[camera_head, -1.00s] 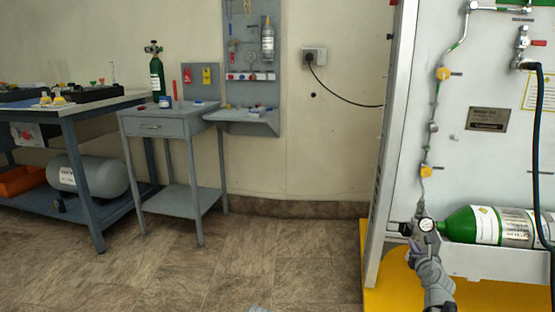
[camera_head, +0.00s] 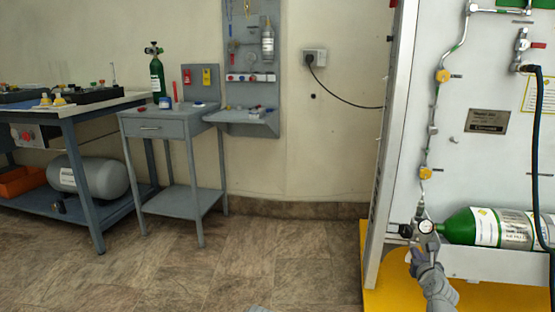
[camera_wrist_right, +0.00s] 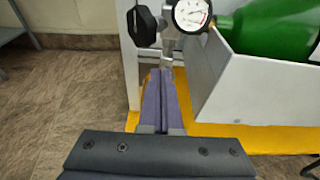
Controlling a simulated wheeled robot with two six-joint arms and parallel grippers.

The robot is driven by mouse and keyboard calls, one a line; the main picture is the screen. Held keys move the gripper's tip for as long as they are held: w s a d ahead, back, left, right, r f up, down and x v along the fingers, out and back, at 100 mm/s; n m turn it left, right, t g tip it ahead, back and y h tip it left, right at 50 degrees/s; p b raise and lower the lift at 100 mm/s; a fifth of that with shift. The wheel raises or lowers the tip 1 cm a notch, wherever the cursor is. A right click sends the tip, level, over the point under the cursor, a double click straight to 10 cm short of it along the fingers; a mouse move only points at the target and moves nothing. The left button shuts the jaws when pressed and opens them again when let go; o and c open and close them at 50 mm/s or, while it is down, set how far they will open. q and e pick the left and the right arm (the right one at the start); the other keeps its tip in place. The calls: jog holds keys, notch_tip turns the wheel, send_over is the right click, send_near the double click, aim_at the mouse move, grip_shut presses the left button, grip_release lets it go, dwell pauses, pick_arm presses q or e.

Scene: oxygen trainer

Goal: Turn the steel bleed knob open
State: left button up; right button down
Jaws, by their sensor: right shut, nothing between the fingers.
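A small steel fitting (camera_wrist_right: 167,61), which looks like the bleed knob, hangs below the regulator block in the right wrist view. My right gripper (camera_wrist_right: 159,74) is shut, its fingertips just below and close to this fitting, with nothing between them; I cannot tell whether they touch it. In the head view my right gripper (camera_head: 416,248) is below the regulator at the left end of the green cylinder (camera_head: 461,226). A round white gauge (camera_wrist_right: 191,14) and a black knob (camera_wrist_right: 143,25) sit above the fingers. My left gripper is not in view.
A white trough (camera_wrist_right: 245,85) holds the cylinder, right of my fingers. The white panel (camera_head: 480,170) stands behind, with a black hose (camera_head: 537,140) hanging at the right. A yellow base (camera_head: 375,297) lies below. Open floor (camera_head: 285,255) is to the left.

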jog(key=v, duration=0.2)
jog(key=shift+s+f, duration=0.25)
jog(key=shift+s, duration=0.15)
jog(key=shift+s+d+f, duration=0.1)
jog(key=shift+s+d, duration=0.65)
jog(key=shift+d, duration=0.3)
jog(key=shift+w, duration=0.1)
jog(key=r+x, duration=0.1)
jog(key=x, duration=0.5)
jog(key=shift+w+r, duration=0.25)
jog(key=shift+w, duration=0.2)
jog(key=shift+f+b, duration=0.25)
jog(key=shift+b, duration=0.15)
